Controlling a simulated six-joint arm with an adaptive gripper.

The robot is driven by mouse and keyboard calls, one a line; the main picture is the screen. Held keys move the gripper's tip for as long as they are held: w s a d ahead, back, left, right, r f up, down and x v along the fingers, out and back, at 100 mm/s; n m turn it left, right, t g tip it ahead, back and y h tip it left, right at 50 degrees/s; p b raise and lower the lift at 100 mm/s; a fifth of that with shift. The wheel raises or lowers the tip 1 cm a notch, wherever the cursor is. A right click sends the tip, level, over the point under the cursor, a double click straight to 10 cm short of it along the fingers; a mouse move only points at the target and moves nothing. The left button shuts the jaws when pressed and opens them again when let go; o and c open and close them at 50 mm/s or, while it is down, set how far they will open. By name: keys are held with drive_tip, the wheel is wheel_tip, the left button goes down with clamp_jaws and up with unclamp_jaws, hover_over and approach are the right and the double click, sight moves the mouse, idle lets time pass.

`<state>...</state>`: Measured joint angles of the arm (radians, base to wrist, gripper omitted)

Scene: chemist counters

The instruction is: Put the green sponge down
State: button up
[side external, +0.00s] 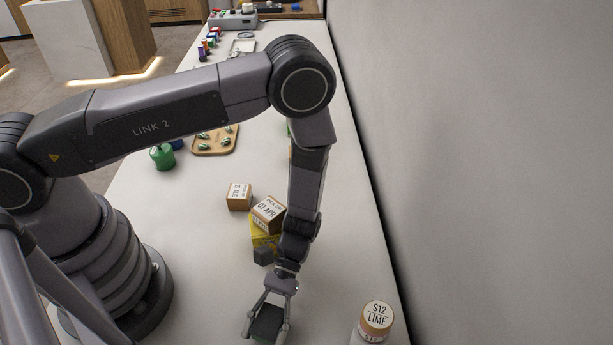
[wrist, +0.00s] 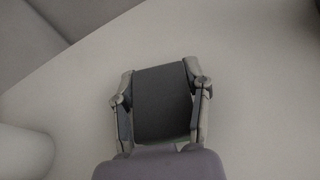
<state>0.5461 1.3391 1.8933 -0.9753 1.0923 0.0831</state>
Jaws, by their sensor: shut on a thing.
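The sponge (side external: 266,322) is a dark block with a greenish tint, between the fingers of my gripper (side external: 266,326) near the bottom edge of the side view. In the wrist view the sponge (wrist: 162,103) shows a dark grey face, with a sliver of green near the palm. My gripper (wrist: 161,108) is shut on it, one finger at each side. The sponge is over the pale counter (side external: 205,290). I cannot tell whether it touches the counter.
Labelled boxes (side external: 268,213) (side external: 239,197) and a yellow item (side external: 260,239) stand behind my gripper. A jar marked S12 LIME (side external: 376,318) is to the right, near the wall. A wooden tray (side external: 215,147) and green container (side external: 162,157) are farther back. Counter left of my gripper is clear.

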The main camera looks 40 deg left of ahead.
drive_tip(key=shift+f, duration=0.5)
drive_tip(key=o, duration=1)
drive_tip(key=shift+w, duration=0.1)
drive_tip(key=v, duration=1.2)
drive_tip(key=shift+d+r, duration=0.1)
drive_tip(key=shift+r, duration=0.1)
drive_tip(key=w+a+r+m+t+y, duration=0.15)
drive_tip(key=a+r+t, duration=0.25)
drive_tip(key=r, duration=0.7)
drive_tip(key=w+a+r+m+t, duration=0.2)
drive_tip(key=w+a+r+t, duration=0.15)
drive_tip(key=r, duration=0.75)
drive_tip(key=s+a+r+t+y, duration=0.1)
drive_tip(key=s+a+r+t, duration=0.2)
drive_tip(key=s+a+r, duration=0.1)
drive_tip(key=s+a+r+t+y, duration=0.1)
drive_tip(key=s+a+r+t, duration=0.3)
drive_tip(key=s+a+r, duration=0.1)
drive_tip(key=s+a+r+m+t+y, duration=0.1)
drive_tip(key=s+a+r+t, duration=0.2)
drive_tip(key=s+a+r, duration=0.2)
drive_tip(key=shift+s+y, duration=0.3)
drive_tip(key=shift+y, duration=0.05)
